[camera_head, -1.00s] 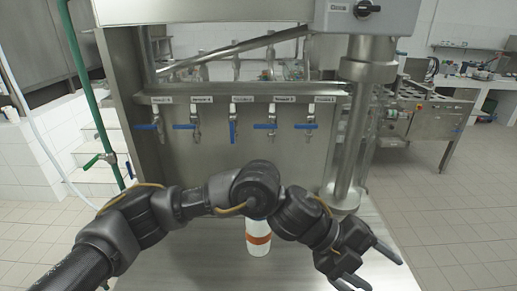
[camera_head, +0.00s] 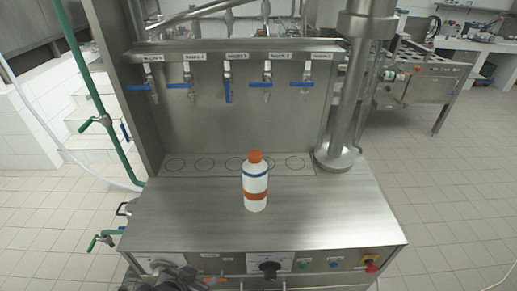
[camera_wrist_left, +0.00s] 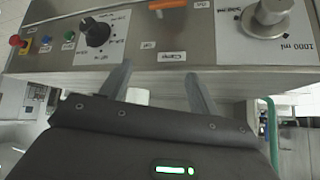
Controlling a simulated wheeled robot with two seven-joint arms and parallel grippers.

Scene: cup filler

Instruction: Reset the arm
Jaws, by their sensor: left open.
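My left gripper (camera_head: 180,277) is low at the bottom left of the head view, in front of the machine's front panel. In the left wrist view its two fingers (camera_wrist_left: 160,88) are spread with nothing between them, pointing toward the panel edge. The head view cuts off most of my left arm. A white bottle (camera_head: 256,186) with an orange cap, a blue band and an orange band stands upright on the steel worktop (camera_head: 330,208). The gripper is apart from it. My right gripper is not in view.
Several taps with blue handles (camera_head: 227,90) hang behind the worktop, above marked circles. A thick steel column (camera_head: 345,110) stands at the right rear. The front panel has a black knob (camera_head: 269,268) and buttons. Green pipes (camera_head: 92,90) run at the left.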

